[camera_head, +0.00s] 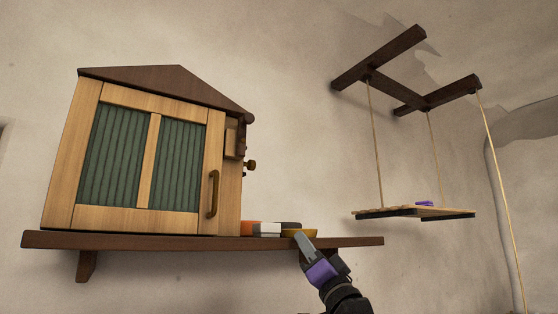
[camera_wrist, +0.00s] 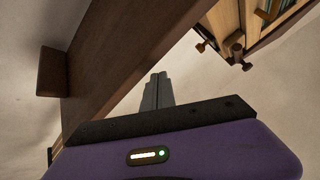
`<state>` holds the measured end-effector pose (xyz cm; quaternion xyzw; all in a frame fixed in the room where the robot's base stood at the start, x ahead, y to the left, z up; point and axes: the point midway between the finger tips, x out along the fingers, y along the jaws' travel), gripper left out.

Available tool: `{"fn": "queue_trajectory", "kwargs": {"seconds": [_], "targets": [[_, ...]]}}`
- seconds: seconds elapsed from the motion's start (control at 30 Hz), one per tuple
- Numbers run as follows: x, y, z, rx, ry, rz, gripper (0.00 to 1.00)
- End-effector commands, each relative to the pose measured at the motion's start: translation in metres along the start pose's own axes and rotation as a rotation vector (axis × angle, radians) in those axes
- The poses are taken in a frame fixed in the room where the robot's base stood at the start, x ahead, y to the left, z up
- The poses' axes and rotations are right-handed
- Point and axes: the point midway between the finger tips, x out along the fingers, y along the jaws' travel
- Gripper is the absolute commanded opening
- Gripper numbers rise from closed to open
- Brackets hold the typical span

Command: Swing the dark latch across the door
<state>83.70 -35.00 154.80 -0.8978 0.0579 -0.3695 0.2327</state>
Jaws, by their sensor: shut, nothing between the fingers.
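The wooden cabinet's door (camera_head: 153,160) has green ribbed panels and a curved brass handle (camera_head: 213,193); it looks closed. The dark latch (camera_head: 241,136) appears as a small dark upright bar beside a pale block at the door's upper right edge. It seems to stand clear of the door front, though its exact angle is hard to tell. In the wrist view, a dark piece (camera_wrist: 237,50) on the cabinet's side may be the latch. My gripper (camera_head: 299,237) is shut and empty, below and right of the latch, near the shelf's front edge. Its fingertips (camera_wrist: 158,79) touch nothing visible.
A brown wall shelf (camera_head: 150,243) carries the cabinet, with a yellowish bowl (camera_head: 309,232) and small orange, white and dark items (camera_head: 266,228) beside it. A round knob (camera_head: 250,165) sticks out of the cabinet's side. A hanging rope shelf (camera_head: 400,212) is at right; between is open air.

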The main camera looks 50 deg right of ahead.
Motion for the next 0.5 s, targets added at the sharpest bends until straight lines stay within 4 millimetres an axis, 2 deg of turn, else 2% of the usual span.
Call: {"fn": "queue_trajectory", "kwargs": {"seconds": [0.03,0.27,0.5], "targets": [[0.011,-0.006,-0.014,0.011,0.001,-0.010,0.00],[0.053,-0.035,-0.069,0.082,-0.029,-0.037,0.00],[0.090,-0.079,-0.133,0.149,-0.076,-0.058,0.00]]}}
